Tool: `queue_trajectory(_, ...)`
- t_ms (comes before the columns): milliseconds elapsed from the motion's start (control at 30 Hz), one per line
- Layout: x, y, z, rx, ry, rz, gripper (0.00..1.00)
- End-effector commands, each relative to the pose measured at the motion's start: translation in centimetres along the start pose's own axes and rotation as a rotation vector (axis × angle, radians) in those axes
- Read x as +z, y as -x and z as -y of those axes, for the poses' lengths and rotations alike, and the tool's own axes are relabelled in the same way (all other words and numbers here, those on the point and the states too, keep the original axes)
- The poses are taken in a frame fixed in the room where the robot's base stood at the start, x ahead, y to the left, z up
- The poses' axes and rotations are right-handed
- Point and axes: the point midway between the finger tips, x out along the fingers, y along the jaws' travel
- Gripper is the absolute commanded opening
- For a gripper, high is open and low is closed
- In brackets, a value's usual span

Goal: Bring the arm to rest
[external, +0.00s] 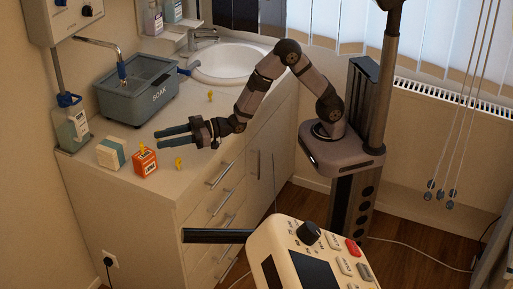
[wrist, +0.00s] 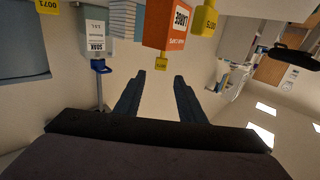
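My gripper (external: 176,138) reaches left from its pedestal and hovers over the white counter, with its two blue-grey fingers apart. In the wrist view my gripper (wrist: 158,82) shows open, with nothing between the fingers. An orange box (external: 145,162) with a yellow tag stands on the counter just left of and below the fingertips. The orange box also shows in the wrist view (wrist: 166,25), beyond the fingertips. The gripper looks apart from it.
A white and teal box (external: 111,153), a grey SOAK basin (external: 137,90) and a bottle (external: 72,122) stand on the counter. Yellow tags (external: 179,163) are nearby. A sink (external: 228,64) lies behind. A beige control panel (external: 312,254) is in the foreground.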

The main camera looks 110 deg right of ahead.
Motion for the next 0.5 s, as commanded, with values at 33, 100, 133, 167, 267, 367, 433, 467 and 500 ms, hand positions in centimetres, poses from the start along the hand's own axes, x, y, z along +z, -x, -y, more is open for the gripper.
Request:
queue_trajectory(33,-0.4,0.1,-0.2,0.005,0.009,0.016,0.36)
queue_trajectory(100,-0.5,0.5,-0.6,0.015,0.031,0.058,0.36)
queue_trajectory(133,-0.5,0.7,-0.7,0.02,0.043,0.083,0.36)
queue_trajectory(167,-0.5,0.9,-0.9,0.024,0.058,0.112,0.36)
queue_trajectory(267,-0.2,2.4,-1.6,0.034,0.107,0.24,0.36)
queue_trajectory(367,0.9,4.8,-1.7,0.028,0.137,0.399,0.36)
queue_trajectory(433,2.0,7.0,-1.5,0.016,0.139,0.519,0.36)
queue_trajectory(467,2.4,8.1,-1.3,0.01,0.135,0.57,0.36)
queue_trajectory(500,3.0,9.6,-1.0,0.002,0.126,0.637,0.36)
